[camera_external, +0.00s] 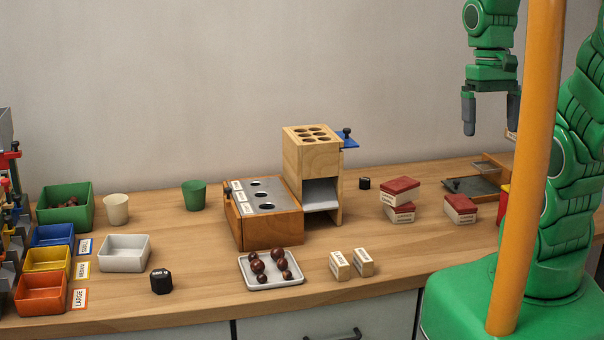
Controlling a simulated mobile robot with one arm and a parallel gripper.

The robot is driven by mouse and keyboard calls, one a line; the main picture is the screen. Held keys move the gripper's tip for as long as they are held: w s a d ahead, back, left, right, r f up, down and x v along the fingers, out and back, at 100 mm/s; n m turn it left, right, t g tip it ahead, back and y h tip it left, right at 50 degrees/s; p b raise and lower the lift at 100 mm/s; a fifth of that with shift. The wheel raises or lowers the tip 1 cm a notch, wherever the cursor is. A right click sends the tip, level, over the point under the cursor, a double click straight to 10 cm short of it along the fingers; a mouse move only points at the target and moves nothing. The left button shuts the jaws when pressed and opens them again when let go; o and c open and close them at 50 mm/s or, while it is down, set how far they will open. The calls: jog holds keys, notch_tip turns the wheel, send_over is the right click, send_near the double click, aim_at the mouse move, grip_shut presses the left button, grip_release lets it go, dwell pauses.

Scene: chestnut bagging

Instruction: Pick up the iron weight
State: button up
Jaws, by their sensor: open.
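Two small black weights show in the view. One black weight (161,281) stands upright near the table's front edge, right of the orange bin. A smaller-looking black weight (364,183) stands farther back, right of the tall wooden block. The frame does not show which of them is the iron weight. My gripper (491,122) is raised at the upper right, fingers pointing down. It is open and empty, well above the table and far from both weights.
A white tray of chestnuts (252,284), labelled blocks (340,265) and a wooden box with a holed metal top (283,220) stand mid-table. Red-lidded boxes (401,186) are at the right. A white bin (124,253) stands left of the front weight. An orange post (527,160) stands before my arm.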

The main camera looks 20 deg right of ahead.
jog(key=shift+s+d+f, duration=0.15)
jog(key=shift+s+f, duration=0.05)
jog(key=shift+s, duration=0.35)
jog(key=shift+s+d+f, duration=0.15)
jog(key=shift+s+d, duration=0.05)
jog(key=shift+s, duration=0.4)
jog(key=shift+s+d+f, duration=0.15)
jog(key=shift+s+f, duration=0.05)
jog(key=shift+s, duration=0.35)
jog(key=c, duration=0.5)
